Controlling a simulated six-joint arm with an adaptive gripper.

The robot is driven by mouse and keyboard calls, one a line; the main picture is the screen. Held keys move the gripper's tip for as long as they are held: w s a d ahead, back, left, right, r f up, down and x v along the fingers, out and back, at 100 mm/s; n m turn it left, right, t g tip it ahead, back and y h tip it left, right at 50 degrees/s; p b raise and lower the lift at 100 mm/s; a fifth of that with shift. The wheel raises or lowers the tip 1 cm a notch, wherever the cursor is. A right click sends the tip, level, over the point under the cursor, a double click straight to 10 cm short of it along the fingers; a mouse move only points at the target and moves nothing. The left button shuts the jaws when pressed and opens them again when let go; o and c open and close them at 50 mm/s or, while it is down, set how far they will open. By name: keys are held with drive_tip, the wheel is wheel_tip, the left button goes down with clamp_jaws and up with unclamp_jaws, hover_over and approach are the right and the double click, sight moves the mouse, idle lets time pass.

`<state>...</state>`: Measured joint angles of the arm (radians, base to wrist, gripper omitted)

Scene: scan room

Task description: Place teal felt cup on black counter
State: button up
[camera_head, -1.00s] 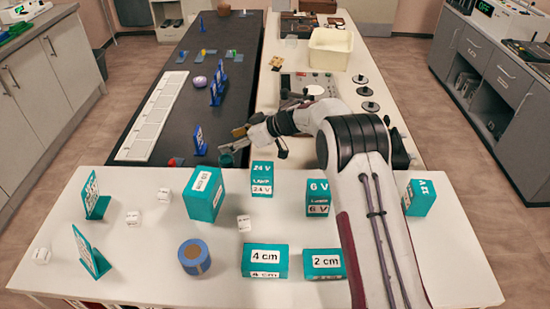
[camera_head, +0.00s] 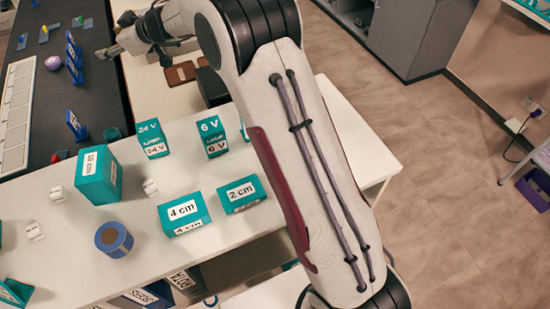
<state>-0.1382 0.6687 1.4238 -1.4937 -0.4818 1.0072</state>
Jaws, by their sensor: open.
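A small teal cup (camera_head: 112,134) stands on the black counter (camera_head: 92,98), close to its near right corner. The white table's far edge is just in front of it, and the cup is small in view. My gripper (camera_head: 106,52) is open and empty. It is above the right edge of the black counter, farther back than the cup and apart from it.
A blue sign (camera_head: 76,126) stands just left of the cup, with a red item (camera_head: 60,155) near it. Teal boxes, such as the 24 V box (camera_head: 153,139), and a blue roll (camera_head: 114,239) stand on the white table (camera_head: 60,270).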

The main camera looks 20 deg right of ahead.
drive_tip(key=s+d+r+m+t+h, duration=0.25)
drive_tip(key=s+d+r+h, duration=0.2)
drive_tip(key=d+r, duration=0.35)
drive_tip(key=s+d+r+m+t+h, duration=0.1)
drive_tip(key=s+d+r+m+h, duration=0.25)
drive_tip(key=s+d+r, duration=0.45)
drive_tip(key=s+d+f+m+g+h, duration=0.1)
drive_tip(key=s+d+m+g, duration=0.1)
drive_tip(key=s+d, duration=0.45)
drive_tip(key=s+d+f+m+g+h, duration=0.1)
drive_tip(key=s+d+f, duration=0.15)
drive_tip(key=s, duration=0.65)
drive_tip(key=s+d+f+m+g, duration=0.1)
drive_tip(key=s+d+f+g, duration=0.15)
drive_tip(key=s, duration=0.65)
drive_tip(key=s+a+f+g+y, duration=0.1)
drive_tip(key=s+f, duration=0.3)
drive_tip(key=s, duration=0.4)
drive_tip(key=s+a+f+g, duration=0.1)
drive_tip(key=s+a+f, duration=0.2)
drive_tip(key=s, duration=0.6)
drive_tip(key=shift+s+a+f+g+y, duration=0.2)
drive_tip(key=shift+s+f+g+y, duration=0.15)
drive_tip(key=shift+f, duration=0.4)
idle(1.5)
